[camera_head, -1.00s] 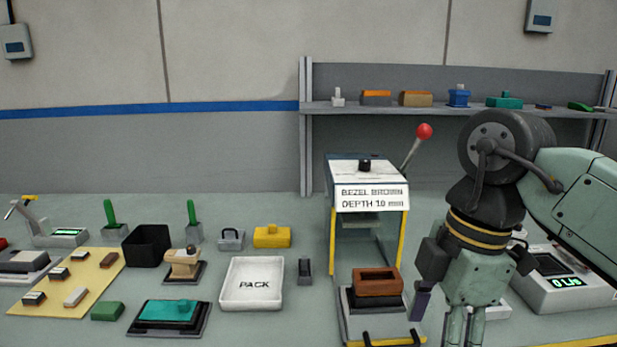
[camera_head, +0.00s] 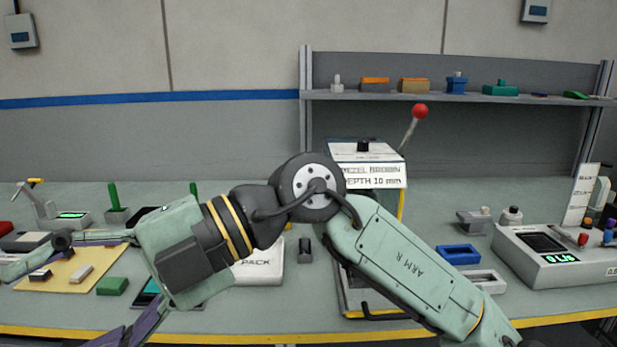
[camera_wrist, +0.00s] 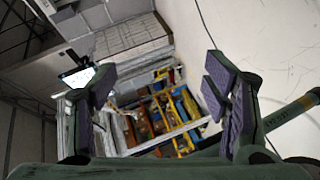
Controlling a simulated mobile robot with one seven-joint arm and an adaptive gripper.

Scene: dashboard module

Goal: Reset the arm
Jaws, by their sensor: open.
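My gripper (camera_wrist: 158,88) is open and empty, its purple-padded fingers spread wide in the wrist view. In the head view my gripper (camera_head: 62,298) points left over the left part of the bench, above the yellow mat side. The arm reaches across the middle of the bench, in front of the press (camera_head: 368,150) with its red-knobbed lever. It hides most of the press's lower part and part of the white PACK tray (camera_head: 258,272).
A green block (camera_head: 112,286) and a yellow mat (camera_head: 62,282) lie on the left. A blue frame (camera_head: 458,254) and a scale (camera_head: 560,270) stand on the right. A shelf (camera_head: 420,97) with several parts runs along the back. The wrist view shows a blurred rack with coloured items.

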